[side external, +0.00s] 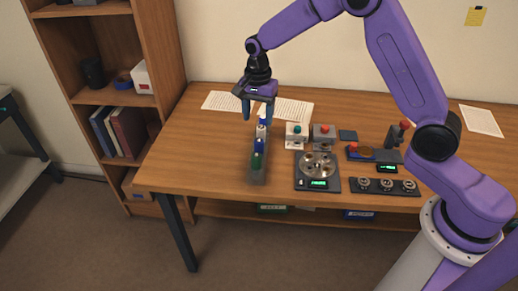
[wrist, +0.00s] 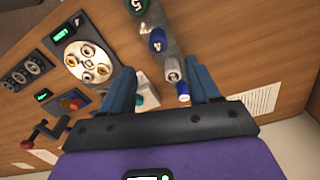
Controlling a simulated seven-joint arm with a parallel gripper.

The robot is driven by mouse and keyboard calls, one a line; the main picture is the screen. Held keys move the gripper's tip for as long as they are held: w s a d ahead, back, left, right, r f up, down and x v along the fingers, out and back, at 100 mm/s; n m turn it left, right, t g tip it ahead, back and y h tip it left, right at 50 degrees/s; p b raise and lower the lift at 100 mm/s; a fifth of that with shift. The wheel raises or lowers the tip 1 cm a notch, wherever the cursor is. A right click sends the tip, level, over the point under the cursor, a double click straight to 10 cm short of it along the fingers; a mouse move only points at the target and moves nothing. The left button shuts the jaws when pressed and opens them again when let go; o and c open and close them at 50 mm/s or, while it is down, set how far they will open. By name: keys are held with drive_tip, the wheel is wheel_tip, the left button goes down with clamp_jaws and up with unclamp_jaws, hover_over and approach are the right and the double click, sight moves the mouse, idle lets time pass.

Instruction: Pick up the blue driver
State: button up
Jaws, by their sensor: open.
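A dark blue driver (side external: 258,145) stands in the narrow grey rack (side external: 257,178), between a green driver (side external: 257,161) at the front and a pale grey one (side external: 261,131) behind. In the wrist view the blue driver's top (wrist: 157,40) shows a white mark that looks like a 4. My gripper (side external: 258,117) is over the rack's far end, pointing down, behind the blue driver. Its fingers are open, and they also show in the wrist view (wrist: 160,72). A smaller white-topped piece with blue (wrist: 183,91) shows near the right finger. I cannot tell whether they touch.
Right of the rack are button boxes (side external: 297,132), a round metal fixture on a dark base (side external: 318,165), a row of metal rings on a dark strip (side external: 385,186) and a red-knobbed lever (side external: 399,134). Papers (side external: 283,109) lie behind. The table (side external: 195,160) is clear left of the rack.

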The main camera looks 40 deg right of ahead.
sight(259, 141)
drive_tip(key=f, duration=1)
drive_tip(key=shift+s+f, duration=0.2)
drive_tip(key=shift+f, duration=0.2)
drive_tip(key=c, duration=1.1)
